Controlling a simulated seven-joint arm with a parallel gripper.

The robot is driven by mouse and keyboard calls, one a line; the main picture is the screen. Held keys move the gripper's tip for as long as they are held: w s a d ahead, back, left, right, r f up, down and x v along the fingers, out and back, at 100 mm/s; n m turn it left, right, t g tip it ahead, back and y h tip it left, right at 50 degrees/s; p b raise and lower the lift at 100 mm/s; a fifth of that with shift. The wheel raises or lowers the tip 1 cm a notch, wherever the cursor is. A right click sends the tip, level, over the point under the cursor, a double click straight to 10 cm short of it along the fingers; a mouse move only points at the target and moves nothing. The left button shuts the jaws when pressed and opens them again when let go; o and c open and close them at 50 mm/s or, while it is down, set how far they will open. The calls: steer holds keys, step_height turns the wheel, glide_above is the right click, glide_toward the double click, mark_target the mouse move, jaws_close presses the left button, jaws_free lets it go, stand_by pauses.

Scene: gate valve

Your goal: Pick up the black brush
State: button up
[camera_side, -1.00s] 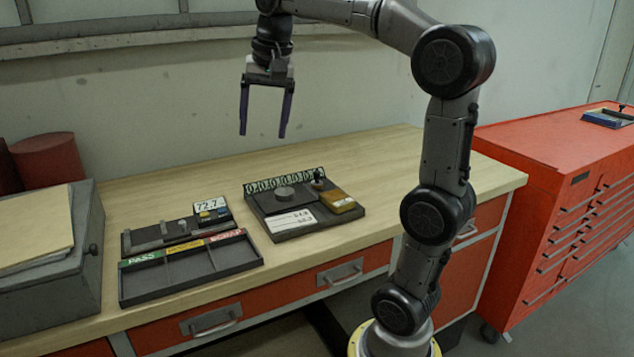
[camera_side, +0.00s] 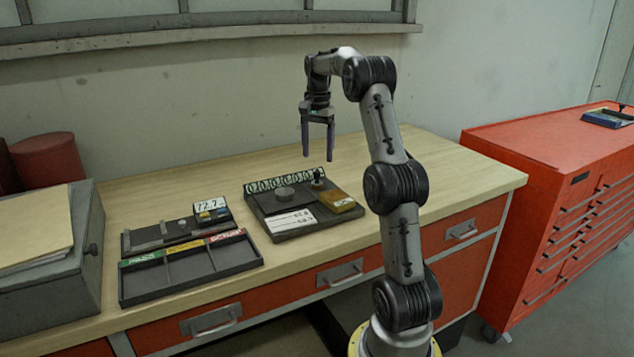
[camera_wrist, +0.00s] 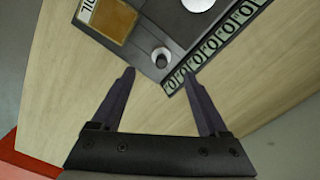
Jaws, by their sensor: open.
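A small black upright item (camera_side: 318,179) stands at the back right of the dark tray (camera_side: 290,236). It looks like the black brush, but is too small to be sure. In the wrist view a small round item (camera_wrist: 161,57) with a pale rim shows at that same corner of the tray (camera_wrist: 178,33). My gripper (camera_side: 318,157) is open and empty, pointing down above that corner and apart from the item. In the wrist view its two fingers (camera_wrist: 159,72) lie either side of the round item in the picture.
A sorting tray (camera_side: 190,268) and a gauge set (camera_side: 178,230) are left. The bench's right (camera_side: 440,178) is clear.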

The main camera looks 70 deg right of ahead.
mark_target(317, 171)
step_height(317, 171, down, 8)
steer(key=shift+w+d+f, duration=0.1)
steer(key=shift+d+f, duration=0.05)
stand_by(0.4)
steer(key=shift+c, duration=0.2)
jaws_close()
